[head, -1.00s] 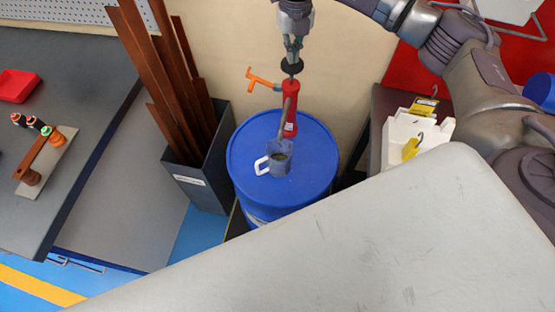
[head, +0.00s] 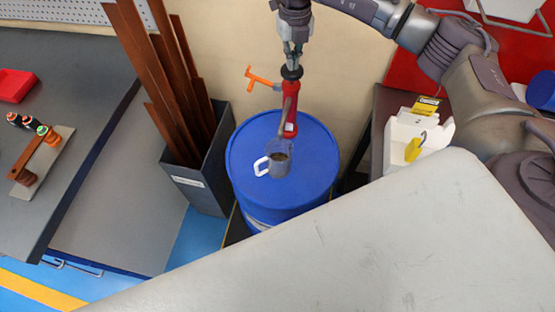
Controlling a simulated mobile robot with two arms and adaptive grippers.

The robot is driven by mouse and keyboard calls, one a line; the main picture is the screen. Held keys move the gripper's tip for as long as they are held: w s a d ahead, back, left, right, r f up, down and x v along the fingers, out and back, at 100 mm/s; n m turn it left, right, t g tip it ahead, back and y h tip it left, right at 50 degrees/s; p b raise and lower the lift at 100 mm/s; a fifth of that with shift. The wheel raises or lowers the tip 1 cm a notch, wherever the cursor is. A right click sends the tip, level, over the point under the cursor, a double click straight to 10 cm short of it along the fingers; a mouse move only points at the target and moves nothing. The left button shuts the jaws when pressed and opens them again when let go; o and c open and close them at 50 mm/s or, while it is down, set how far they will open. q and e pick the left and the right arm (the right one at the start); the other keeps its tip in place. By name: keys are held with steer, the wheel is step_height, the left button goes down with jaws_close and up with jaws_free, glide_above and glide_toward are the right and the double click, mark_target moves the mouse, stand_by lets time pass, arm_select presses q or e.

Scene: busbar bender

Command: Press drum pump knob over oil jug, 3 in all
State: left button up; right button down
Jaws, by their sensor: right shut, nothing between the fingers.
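The blue drum (head: 318,178) stands upright against the wall, with a red hand pump (head: 290,96) rising from its top. The black pump knob (head: 291,72) sits low, close above the red pump body. My right gripper (head: 292,62) points down from above, shut and empty, with its fingertips at the knob, seemingly touching it. The grey, see-through oil jug (head: 281,168) with a white handle stands on the drum lid, below the pump's spout. Something dark shows inside it; its level is hard to tell. My left gripper is out of view.
An orange lever (head: 262,78) sticks out left of the pump. A dark bin (head: 205,182) of tall copper-brown bars stands close left of the drum. A white box (head: 398,150) with yellow items is at right. A grey workbench (head: 85,90) lies at far left.

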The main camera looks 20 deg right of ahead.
steer(key=shift+s+f+b, duration=0.1)
steer(key=shift+f+b, duration=0.25)
steer(key=shift+f, duration=0.3)
steer(key=shift+r+p, duration=2.5)
steer(key=shift+r, duration=1.4)
steer(key=shift+r, duration=0.1)
step_height(320, 180, up, 6)
steer(key=p, duration=0.3)
steer(key=shift+p, duration=0.35)
